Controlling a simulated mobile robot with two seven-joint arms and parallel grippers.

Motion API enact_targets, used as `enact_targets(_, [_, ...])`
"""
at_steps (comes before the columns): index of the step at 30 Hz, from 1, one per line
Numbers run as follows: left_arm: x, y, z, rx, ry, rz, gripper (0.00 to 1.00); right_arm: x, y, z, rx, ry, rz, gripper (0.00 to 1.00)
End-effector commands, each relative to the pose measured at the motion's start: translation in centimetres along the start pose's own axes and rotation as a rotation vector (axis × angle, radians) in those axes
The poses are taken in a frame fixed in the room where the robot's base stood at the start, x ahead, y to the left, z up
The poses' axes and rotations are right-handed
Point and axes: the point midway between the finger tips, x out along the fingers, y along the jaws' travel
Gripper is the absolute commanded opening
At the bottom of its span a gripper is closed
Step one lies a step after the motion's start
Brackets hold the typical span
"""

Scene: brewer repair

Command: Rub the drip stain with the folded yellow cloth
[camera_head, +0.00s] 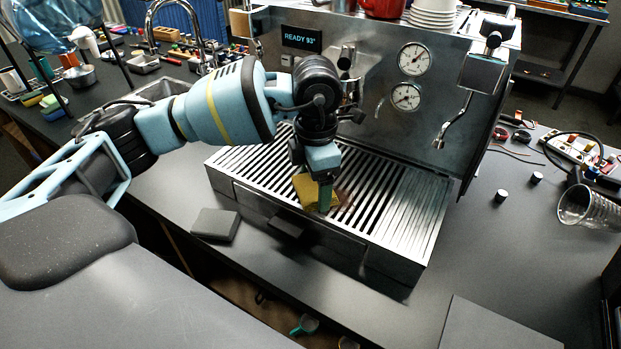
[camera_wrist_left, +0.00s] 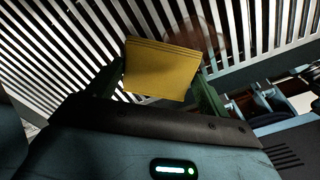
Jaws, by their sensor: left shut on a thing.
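The folded yellow cloth (camera_head: 307,190) is down at the drip tray grate (camera_head: 400,215) of the brewer (camera_head: 370,90). My left gripper (camera_head: 325,195) is shut on the cloth, which also shows between its green fingers in the left wrist view (camera_wrist_left: 160,70). A reddish-brown drip stain (camera_head: 345,198) shows on the slats just right of the cloth. In the left wrist view the stain (camera_wrist_left: 205,38) lies just beyond the cloth, partly hidden by it. Whether the cloth touches the slats is hard to tell. My right gripper is not in view.
A small dark block (camera_head: 215,225) lies on the counter left of the tray. A clear glass (camera_head: 588,207) lies at the right, near several small black-and-white cylinders. A steam wand (camera_head: 455,120) hangs right of the gauges. The front counter is mostly clear.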

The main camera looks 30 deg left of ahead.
Motion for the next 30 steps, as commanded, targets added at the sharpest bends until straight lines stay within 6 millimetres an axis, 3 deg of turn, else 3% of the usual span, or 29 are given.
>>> enact_targets(30, [0.1, -4.0, 3.4, 0.002, 0.002, -0.006, 0.61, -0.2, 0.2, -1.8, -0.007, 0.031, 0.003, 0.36])
